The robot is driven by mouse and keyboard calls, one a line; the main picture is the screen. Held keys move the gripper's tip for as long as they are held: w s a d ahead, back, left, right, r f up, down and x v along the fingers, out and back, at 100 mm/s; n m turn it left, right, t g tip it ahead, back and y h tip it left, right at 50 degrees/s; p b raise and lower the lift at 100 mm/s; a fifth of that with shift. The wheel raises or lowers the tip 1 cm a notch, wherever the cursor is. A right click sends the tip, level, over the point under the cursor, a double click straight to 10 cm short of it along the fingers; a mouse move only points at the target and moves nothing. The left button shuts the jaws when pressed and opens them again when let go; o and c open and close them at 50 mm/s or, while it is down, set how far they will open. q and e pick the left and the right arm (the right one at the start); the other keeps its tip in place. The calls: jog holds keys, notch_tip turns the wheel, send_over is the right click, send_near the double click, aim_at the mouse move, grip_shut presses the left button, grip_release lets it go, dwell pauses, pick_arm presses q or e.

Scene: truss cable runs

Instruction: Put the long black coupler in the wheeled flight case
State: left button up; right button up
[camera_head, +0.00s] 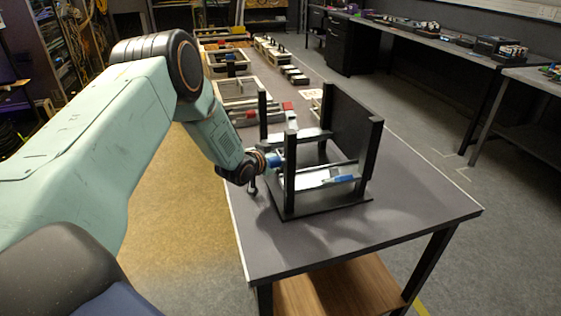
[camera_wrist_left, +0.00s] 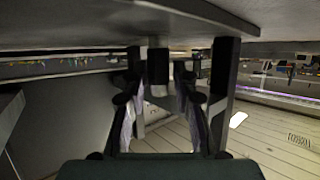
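My left gripper (camera_head: 252,182) is low over the table's left edge, beside the near left post of a black open frame (camera_head: 325,203). In the left wrist view, which looks upside down, its two fingers (camera_wrist_left: 158,112) stand apart with a clear gap. A short, dark upright piece (camera_wrist_left: 158,66) meets the tabletop in line with this gap. It may be the long black coupler; I cannot tell, nor whether the fingers touch it. I cannot make out a wheeled flight case in either view. My right gripper is not in view.
The grey table (camera_head: 400,225) is bare in front and to the right of the frame. Trays and small parts (camera_head: 235,88) line its far end. A wooden shelf (camera_head: 335,290) sits below. Benches (camera_head: 430,40) run along the right; floor between is open.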

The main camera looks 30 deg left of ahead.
pick_arm(q)
jog(key=shift+s+d+r, duration=0.1)
jog(key=shift+d+r, duration=0.05)
grip_shut()
dwell(0.5)
